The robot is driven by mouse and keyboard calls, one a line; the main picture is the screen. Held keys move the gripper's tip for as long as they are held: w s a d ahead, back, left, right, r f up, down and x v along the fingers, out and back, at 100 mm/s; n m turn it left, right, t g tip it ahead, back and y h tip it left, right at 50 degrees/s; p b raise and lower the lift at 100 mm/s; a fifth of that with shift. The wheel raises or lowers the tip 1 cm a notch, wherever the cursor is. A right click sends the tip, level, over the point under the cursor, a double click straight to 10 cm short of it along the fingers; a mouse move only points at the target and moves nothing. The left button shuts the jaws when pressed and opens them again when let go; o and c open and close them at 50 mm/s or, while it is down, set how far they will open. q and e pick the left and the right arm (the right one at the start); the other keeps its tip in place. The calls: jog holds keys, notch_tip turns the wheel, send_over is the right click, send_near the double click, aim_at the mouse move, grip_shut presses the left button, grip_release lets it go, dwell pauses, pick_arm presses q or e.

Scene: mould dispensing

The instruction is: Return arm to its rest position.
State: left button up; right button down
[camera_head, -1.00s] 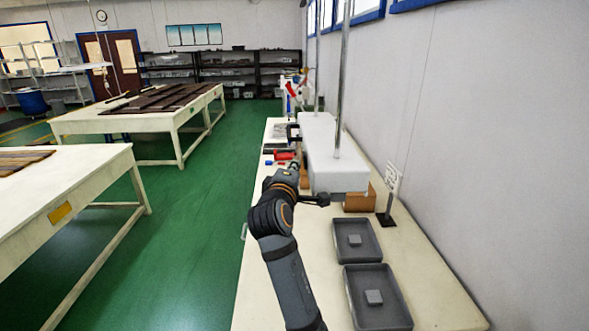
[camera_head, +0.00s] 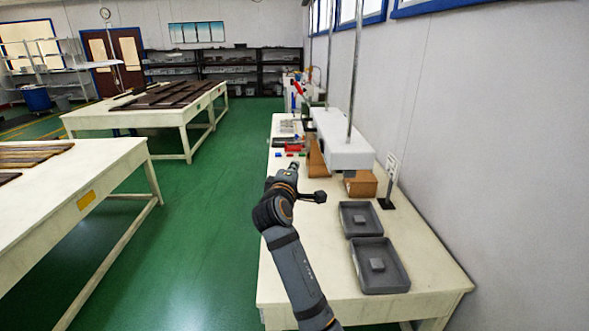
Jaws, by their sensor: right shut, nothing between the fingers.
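My right arm reaches in from the bottom over the long cream workbench (camera_head: 300,285). Its small dark right gripper (camera_head: 319,197) points to the right, shut and empty, above the bench and left of the grey trays. It touches nothing that I can see, though its fingers are too small to make out in detail. My left gripper is not in view.
Green floor (camera_head: 205,235) is clear on the left.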

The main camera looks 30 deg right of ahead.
jog(key=s+a+f+m+g+y, duration=0.25)
jog(key=s+f, duration=0.35)
jog(key=f, duration=0.5)
jog(key=s+a+f+m+g+y, duration=0.15)
jog(key=s+f+y, duration=0.25)
jog(key=s+f, duration=0.55)
jog(key=s+a+f+m+g+y, duration=0.1)
jog(key=s+a+f+g+y, duration=0.1)
jog(key=s+a+f, duration=0.35)
jog(key=s+a+f+m+g+y, duration=0.25)
jog(key=s+f, duration=0.35)
jog(key=s, duration=0.4)
notch_tip(320, 180, down, 24)
jog(key=s+d+g, duration=0.1)
jog(key=d+g, duration=0.1)
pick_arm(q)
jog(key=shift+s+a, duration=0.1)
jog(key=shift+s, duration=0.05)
pick_arm(e)
jog(key=s+d+f, duration=0.1)
jog(key=s+f, duration=1.8)
jog(key=s, duration=0.1)
jog(key=shift+d+g, duration=0.2)
jog(key=shift+g, duration=0.25)
